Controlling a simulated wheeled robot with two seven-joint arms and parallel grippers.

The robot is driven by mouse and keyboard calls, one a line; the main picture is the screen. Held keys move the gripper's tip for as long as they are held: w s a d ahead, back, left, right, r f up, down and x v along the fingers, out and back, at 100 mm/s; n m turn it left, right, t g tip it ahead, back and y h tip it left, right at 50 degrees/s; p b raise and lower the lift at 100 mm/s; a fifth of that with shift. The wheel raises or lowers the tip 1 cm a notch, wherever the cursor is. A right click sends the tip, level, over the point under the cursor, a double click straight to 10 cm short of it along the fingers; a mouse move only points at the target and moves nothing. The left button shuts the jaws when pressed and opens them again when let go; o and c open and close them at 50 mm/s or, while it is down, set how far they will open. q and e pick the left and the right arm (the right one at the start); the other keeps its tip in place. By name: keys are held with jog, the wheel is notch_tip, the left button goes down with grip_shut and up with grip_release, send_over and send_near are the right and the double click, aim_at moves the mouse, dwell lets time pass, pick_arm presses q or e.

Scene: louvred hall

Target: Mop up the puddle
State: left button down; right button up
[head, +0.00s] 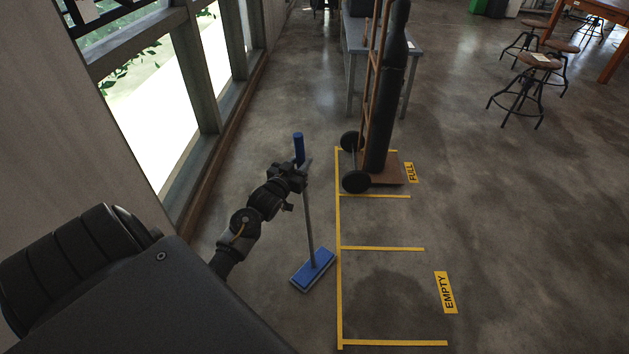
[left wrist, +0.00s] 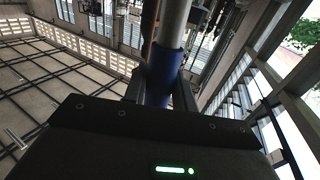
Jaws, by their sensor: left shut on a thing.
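The mop has a blue grip (head: 299,148), a thin grey shaft (head: 309,220) and a flat blue head (head: 313,269). It stands nearly upright with its head on the floor, left of the long yellow line. My left gripper (head: 303,172) is shut on the mop just below the top of its grip. In the left wrist view, the blue sleeve (left wrist: 163,72) of the mop is between my fingers (left wrist: 158,92). A darker patch (head: 385,300), perhaps the puddle, lies on the floor inside the marked bay, right of the mop head. My right gripper is out of view.
A hand truck (head: 355,181) carrying a tall dark cylinder (head: 382,120) stands in the bay marked FULL. A grey table (head: 410,55) is behind it. Windows and a wall line the left. Stools (head: 520,85) stand far right. The floor around the EMPTY label (head: 446,292) is clear.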

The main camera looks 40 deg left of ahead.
pick_arm(q)
jog(key=w+d, duration=1)
jog(key=d, duration=0.1)
jog(key=shift+w+b, duration=0.3)
jog(key=shift+w, duration=0.1)
jog(key=shift+a+f, duration=0.1)
jog(key=shift+f, duration=0.05)
jog(key=s+a+p, duration=0.9)
jog(key=s+a, duration=0.5)
jog(key=s, duration=0.3)
jog(key=shift+s+r, duration=0.35)
jog(key=shift+s, duration=0.05)
